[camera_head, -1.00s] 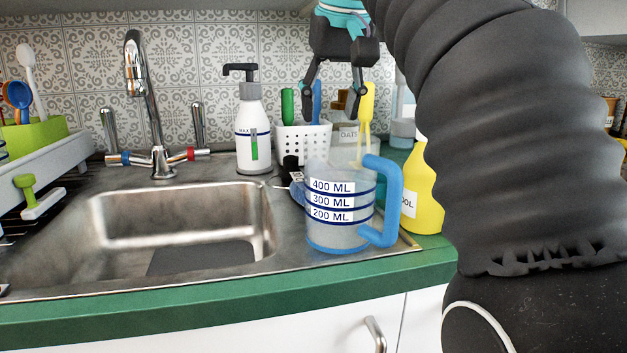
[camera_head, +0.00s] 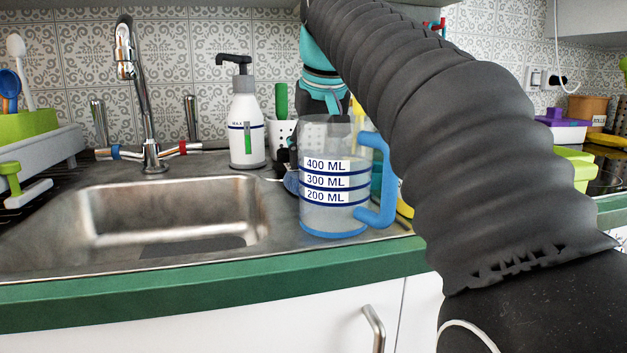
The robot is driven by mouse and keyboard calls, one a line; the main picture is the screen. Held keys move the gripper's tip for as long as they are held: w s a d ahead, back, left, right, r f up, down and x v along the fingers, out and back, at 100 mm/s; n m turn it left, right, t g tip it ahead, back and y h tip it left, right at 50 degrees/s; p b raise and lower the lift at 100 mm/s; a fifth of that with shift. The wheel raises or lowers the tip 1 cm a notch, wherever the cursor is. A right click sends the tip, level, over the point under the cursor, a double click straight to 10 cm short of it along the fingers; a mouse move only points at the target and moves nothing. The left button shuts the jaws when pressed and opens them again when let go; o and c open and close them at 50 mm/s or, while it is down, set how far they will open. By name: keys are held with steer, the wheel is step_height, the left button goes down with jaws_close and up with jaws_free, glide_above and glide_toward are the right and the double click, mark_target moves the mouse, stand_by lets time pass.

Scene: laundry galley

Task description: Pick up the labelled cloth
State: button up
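I cannot make out a labelled cloth in this view. My gripper (camera_head: 326,101) points down behind the measuring jug (camera_head: 333,216), between it and the back of the counter. The jug is clear with a blue handle and 400, 300 and 200 ML labels. It stands upright at the sink's right edge. A small blue-grey thing (camera_head: 291,182) shows at the jug's left side, too covered to identify.
A white pump bottle (camera_head: 246,139) stands behind the steel sink (camera_head: 176,213), beside the tap (camera_head: 148,110). A lime-green box (camera_head: 579,166) and a brown pot (camera_head: 587,110) stand at the right. The sink basin looks empty.

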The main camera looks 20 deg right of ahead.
steer(key=shift+w+f, duration=0.1)
steer(key=shift+f, duration=0.2)
jaws_close()
steer(key=shift+r, duration=0.1)
step_height(320, 180, up, 10)
steer(key=p, duration=0.4)
steer(key=shift+p, duration=0.35)
